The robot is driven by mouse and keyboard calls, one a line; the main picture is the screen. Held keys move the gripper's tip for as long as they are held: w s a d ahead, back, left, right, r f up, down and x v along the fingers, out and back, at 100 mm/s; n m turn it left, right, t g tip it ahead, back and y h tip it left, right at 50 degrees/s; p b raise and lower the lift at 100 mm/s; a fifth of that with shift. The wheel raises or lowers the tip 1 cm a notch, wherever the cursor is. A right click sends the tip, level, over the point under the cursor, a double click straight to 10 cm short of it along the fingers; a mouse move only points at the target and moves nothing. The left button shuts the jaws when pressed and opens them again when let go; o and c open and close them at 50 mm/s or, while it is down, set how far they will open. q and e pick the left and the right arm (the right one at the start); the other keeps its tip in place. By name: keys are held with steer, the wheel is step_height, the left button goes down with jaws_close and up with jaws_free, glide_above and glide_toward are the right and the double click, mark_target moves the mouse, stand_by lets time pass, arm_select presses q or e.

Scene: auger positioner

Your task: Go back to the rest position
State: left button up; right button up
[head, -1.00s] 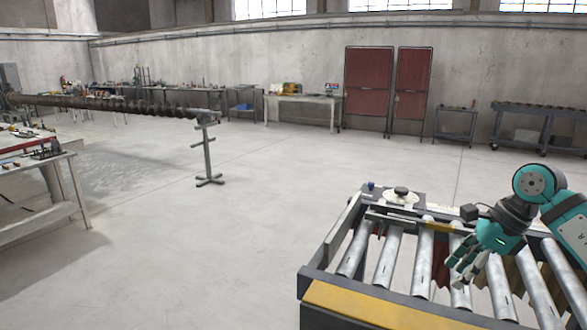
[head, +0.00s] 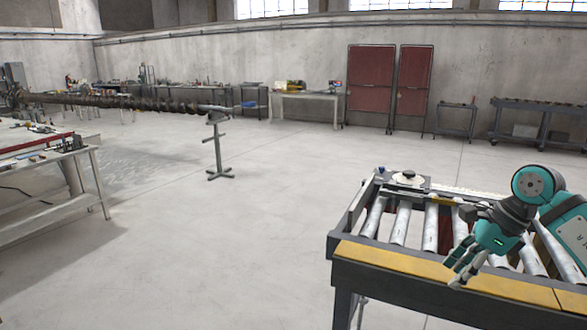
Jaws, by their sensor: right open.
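My right gripper (head: 464,273) shows at the lower right in the head view, in front of the roller table (head: 430,272). It is open with nothing seen between its fingers, which point down and to the left over the table's yellow front edge. Whether it touches the table I cannot tell. My left gripper is outside the view.
A workbench (head: 50,203) with tools stands at the left. A long auger (head: 110,103) rests on a stand (head: 218,150) behind it. Red panels (head: 371,80) and carts (head: 456,119) line the back wall. The middle floor is clear.

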steer(key=w+a+f+m+t+y, duration=0.25)
steer(key=a+f+m+y, duration=0.25)
steer(key=a+f, duration=0.25)
steer(key=w+a+f+m+t+y, duration=0.1)
steer(key=w+a+f+m+y, duration=0.2)
steer(key=a+f+m+y, duration=0.35)
steer(key=s+d+f+m+t+h, duration=0.15)
steer(key=f+m+t+h, duration=0.25)
steer(key=f+m, duration=0.65)
steer(key=s+d+f+m+t+h, duration=0.1)
steer(key=d+f+m+t+h, duration=0.45)
steer(key=f, duration=0.85)
steer(key=s+d+f+m+g+h, duration=0.1)
steer(key=s+f+m+g+h, duration=0.45)
steer(key=s+f+m, duration=1.25)
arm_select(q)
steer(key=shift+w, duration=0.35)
arm_select(e)
steer(key=s+a+f+g, duration=0.1)
steer(key=s+f, duration=0.3)
steer(key=s, duration=0.7)
steer(key=s+a+f+g, duration=0.1)
steer(key=s+f+g, duration=0.3)
steer(key=s, duration=0.7)
steer(key=s+a+f+g, duration=0.1)
steer(key=s+f+g, duration=0.2)
steer(key=s, duration=0.9)
step_height(320, 180, down, 4)
steer(key=shift+r+m+h, duration=0.25)
steer(key=shift+m+h, duration=0.2)
